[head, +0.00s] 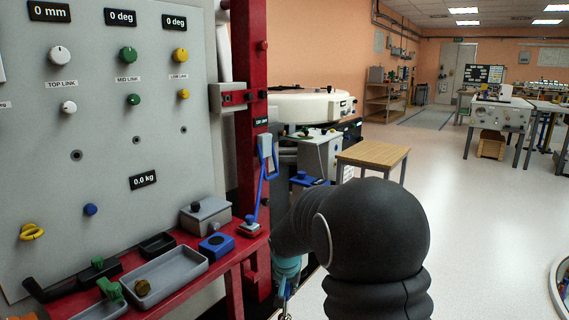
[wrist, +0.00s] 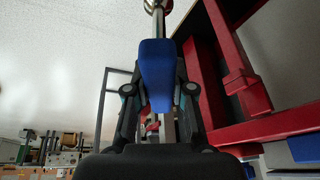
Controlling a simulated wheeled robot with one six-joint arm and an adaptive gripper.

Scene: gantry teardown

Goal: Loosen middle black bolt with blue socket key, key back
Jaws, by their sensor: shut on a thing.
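In the wrist view my gripper (wrist: 158,88) is shut on a blue block-like handle (wrist: 158,65), with a finger on each side. A metal shaft (wrist: 159,22) runs from the handle to a round metal end at the top edge, so this looks like the blue socket key. In the head view my gripper (head: 286,272) is low beside the red frame, mostly hidden behind my dark arm. The key is hardly visible there. I cannot make out the middle black bolt in either view, nor whether the key touches anything.
The red frame (wrist: 226,62) stands close right of the key in the wrist view. In the head view a red bench (head: 190,290) carries grey trays (head: 165,275), a blue box with a dark hole (head: 216,246) and a grey box (head: 206,214). Open floor (head: 490,210) lies right.

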